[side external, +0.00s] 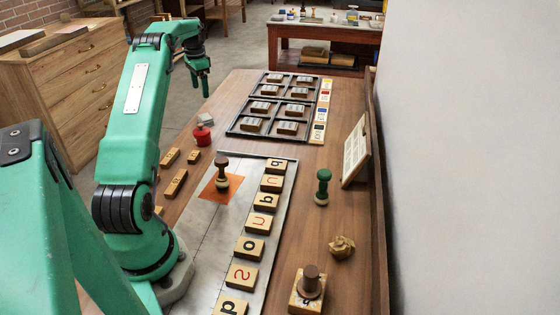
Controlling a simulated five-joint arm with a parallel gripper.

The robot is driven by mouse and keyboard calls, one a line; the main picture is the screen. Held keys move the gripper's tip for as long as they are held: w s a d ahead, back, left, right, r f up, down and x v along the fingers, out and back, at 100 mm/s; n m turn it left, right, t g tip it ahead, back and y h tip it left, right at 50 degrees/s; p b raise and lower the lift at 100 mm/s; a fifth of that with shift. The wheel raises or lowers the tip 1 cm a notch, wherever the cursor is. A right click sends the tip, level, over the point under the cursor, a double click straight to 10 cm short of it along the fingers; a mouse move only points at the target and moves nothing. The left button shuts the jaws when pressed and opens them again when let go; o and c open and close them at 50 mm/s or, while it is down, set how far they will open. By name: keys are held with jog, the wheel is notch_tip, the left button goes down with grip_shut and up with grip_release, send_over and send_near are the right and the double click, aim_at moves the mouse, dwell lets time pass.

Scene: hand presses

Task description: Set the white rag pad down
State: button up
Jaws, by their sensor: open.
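A small whitish-grey block (205,119), which looks like the white rag pad, rests at the left edge of the wooden table (232,97), just behind a red knobbed object (202,135). My gripper (205,92) points down above it in the picture, clear of it and with nothing visible between the fingers. The fingers are small here, and their gap is hard to see. The height of my gripper over the table cannot be told exactly.
A dark divided tray (232,132) holds several type blocks. A metal plate (215,235) carries a row of letter blocks and a wooden-handled stamp (222,175) on an orange square.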

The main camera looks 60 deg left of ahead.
dwell(0.3)
jog(key=w+d+r+t+y, duration=0.1)
jog(key=w+d+r, duration=0.2)
jog(key=d+r, duration=0.3)
jog(key=w+d+r, duration=0.4)
jog(key=d+r, duration=0.1)
jog(key=d, duration=0.4)
jog(key=s+d+r+t, duration=0.1)
jog(key=d+r, duration=0.2)
jog(key=d, duration=0.5)
jog(key=s+d+r, duration=0.1)
jog(key=d+r, duration=0.2)
jog(key=d, duration=0.5)
jog(key=s+d+t, duration=0.2)
jog(key=s+d, duration=0.5)
jog(key=d, duration=0.6)
jog(key=s+d+f, duration=0.2)
jog(key=s+d, duration=0.2)
jog(key=s, duration=0.1)
jog(key=s+d+f+t+h, duration=0.1)
jog(key=s+d+f, duration=0.2)
jog(key=s+d, duration=0.2)
jog(key=shift+s+t, duration=0.15)
jog(key=shift+t, duration=0.15)
